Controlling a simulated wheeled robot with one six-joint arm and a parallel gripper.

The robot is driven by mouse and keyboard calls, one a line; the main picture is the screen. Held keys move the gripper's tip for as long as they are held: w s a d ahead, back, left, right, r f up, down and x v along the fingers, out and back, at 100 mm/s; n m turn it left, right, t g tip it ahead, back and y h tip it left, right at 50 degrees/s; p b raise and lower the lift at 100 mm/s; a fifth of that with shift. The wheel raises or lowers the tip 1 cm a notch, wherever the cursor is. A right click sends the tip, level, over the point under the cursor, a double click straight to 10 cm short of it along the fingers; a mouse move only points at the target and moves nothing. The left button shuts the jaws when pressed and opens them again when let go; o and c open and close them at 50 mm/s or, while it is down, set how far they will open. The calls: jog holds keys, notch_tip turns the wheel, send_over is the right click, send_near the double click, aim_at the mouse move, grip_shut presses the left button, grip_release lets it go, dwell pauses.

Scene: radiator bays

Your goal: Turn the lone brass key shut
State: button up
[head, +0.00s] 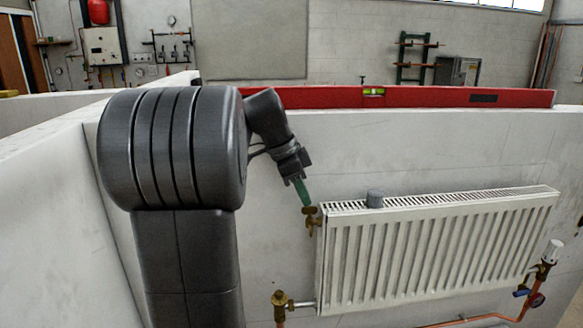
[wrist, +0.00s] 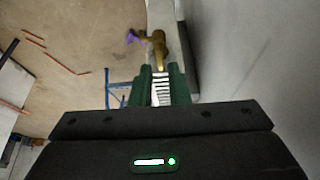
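The brass key (head: 312,214) sits on a brass fitting at the top left corner of the white radiator (head: 440,245). In the wrist view brass parts (wrist: 158,48) show just beyond the fingertips, with a small purple piece (wrist: 134,37) at their left; I cannot tell which brass part is the key itself. My gripper (head: 306,203) points down at the key from above, its green fingertips close to it. In the wrist view my gripper (wrist: 160,74) has a gap between its fingers, with a striped white surface showing through. Whether the fingertips touch the brass is unclear.
A brass valve (head: 280,300) is at the radiator's lower left, and a white-headed valve (head: 552,252) with copper pipe at its lower right. A grey cylinder (head: 374,199) stands on the radiator top. A red level (head: 400,97) lies along the wall top behind.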

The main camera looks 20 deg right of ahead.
aim_at(310, 212)
jog(key=v, duration=1)
jog(key=shift+a+r, duration=0.2)
jog(key=shift+r, duration=0.05)
jog(key=x, duration=1.3)
jog(key=shift+d+f, duration=0.2)
